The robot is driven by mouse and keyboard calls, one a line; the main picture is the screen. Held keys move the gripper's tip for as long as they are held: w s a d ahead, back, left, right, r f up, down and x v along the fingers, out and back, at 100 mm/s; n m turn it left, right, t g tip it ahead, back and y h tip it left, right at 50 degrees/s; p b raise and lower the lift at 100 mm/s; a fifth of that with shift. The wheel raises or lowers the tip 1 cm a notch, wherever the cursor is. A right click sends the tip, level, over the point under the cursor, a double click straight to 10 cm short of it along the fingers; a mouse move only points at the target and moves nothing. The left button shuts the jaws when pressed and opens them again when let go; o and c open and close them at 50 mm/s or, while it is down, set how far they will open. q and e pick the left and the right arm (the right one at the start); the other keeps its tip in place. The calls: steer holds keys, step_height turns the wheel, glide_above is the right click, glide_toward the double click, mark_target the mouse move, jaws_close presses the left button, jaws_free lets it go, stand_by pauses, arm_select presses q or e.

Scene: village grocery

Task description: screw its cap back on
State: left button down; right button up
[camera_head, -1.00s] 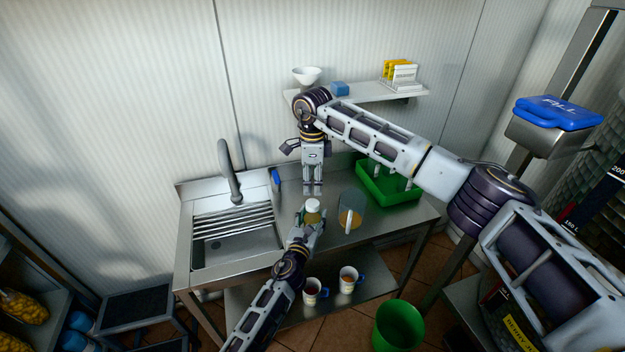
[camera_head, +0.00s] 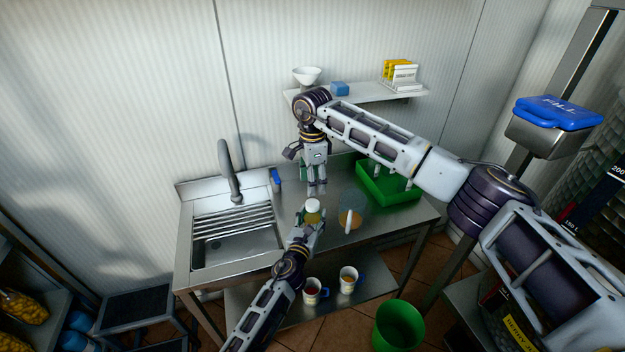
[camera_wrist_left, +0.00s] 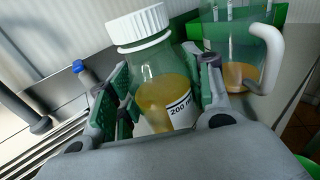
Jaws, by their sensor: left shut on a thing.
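A clear bottle (camera_wrist_left: 165,88) of yellow-orange liquid, with a "200 ml" label, stands between the fingers of my left gripper (camera_wrist_left: 165,95). The bottle also shows in the head view (camera_head: 312,217). My left gripper (camera_head: 308,230) is shut on its body. A white ribbed cap (camera_wrist_left: 138,27) sits on the bottle's mouth; I cannot tell how tight it is. My right gripper (camera_head: 317,190) points down just behind and above the bottle, apart from the cap. Its fingers are close together, and their opening is unclear.
A clear jug (camera_wrist_left: 240,45) with some orange liquid stands right of the bottle. A green tray (camera_head: 385,190) is behind it. The sink (camera_head: 235,245) and a blue-capped item (camera_head: 276,180) are to the left. A shelf (camera_head: 360,93) hangs above; two mugs stand below.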

mark_target(312, 202)
steer(key=shift+f, duration=4)
steer(key=c, duration=1.1)
